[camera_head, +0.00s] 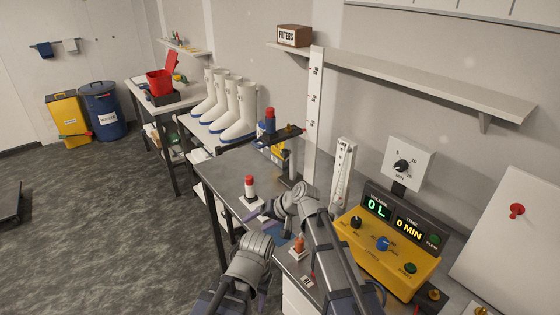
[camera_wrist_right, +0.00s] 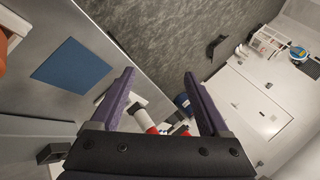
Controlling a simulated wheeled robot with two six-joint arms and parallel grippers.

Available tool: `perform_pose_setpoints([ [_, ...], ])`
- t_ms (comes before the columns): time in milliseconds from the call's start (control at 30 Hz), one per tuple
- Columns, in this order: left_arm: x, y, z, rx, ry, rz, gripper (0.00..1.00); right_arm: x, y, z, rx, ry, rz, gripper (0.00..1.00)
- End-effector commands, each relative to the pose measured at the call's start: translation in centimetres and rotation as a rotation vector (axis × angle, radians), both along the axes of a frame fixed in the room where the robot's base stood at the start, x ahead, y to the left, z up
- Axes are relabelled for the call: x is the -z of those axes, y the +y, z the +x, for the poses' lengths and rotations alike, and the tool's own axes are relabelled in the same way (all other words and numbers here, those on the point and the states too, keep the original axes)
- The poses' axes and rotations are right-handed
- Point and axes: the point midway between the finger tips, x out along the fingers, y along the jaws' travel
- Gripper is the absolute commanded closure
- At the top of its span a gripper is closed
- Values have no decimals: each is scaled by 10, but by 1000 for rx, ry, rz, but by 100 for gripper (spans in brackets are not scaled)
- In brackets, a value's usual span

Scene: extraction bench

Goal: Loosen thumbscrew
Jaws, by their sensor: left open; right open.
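No thumbscrew can be made out for certain. A dark clamp arm (camera_head: 287,131) sticks out to the left from a tall white scale post (camera_head: 314,115); any screw on it is too small to tell. My right gripper (camera_head: 262,218) is open and empty, beside a red-capped white vial (camera_head: 249,187) standing on the bench. In the right wrist view, the right gripper's spread purple fingers (camera_wrist_right: 160,74) have nothing between their tips; the red and white vial (camera_wrist_right: 143,117) shows beyond and between them. My left gripper (camera_head: 250,292) is open, low in the head view, its fingers partly hidden.
A yellow control box (camera_head: 385,262) with a lit display stands on the right. An orange-topped piece (camera_head: 298,245) is near the right arm. A blue mat (camera_wrist_right: 72,66) lies on the bench. White boots (camera_head: 238,112) stand on the table behind. Open floor lies left.

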Motion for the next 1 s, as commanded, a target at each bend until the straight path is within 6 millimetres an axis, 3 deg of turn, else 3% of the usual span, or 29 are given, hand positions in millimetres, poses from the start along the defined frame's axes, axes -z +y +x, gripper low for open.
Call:
perform_pose_setpoints([
  [33,31,0,0,1,0,0,50,13,0,53,73,-32,111,21],
  [133,60,0,0,1,0,-1,50,1,-13,132,231,-90,346,21],
  [200,77,0,0,2,1,-1,50,-11,-33,181,340,-122,493,21],
  [300,95,0,0,2,1,-1,50,-24,-66,235,478,-154,666,21],
  [400,106,0,0,3,1,-1,50,-34,-96,270,580,-171,787,21],
  [600,112,0,0,3,1,-1,50,-44,-124,295,667,-182,889,21],
  [1000,112,0,0,3,1,-1,50,-45,-116,309,669,-181,893,21],
])
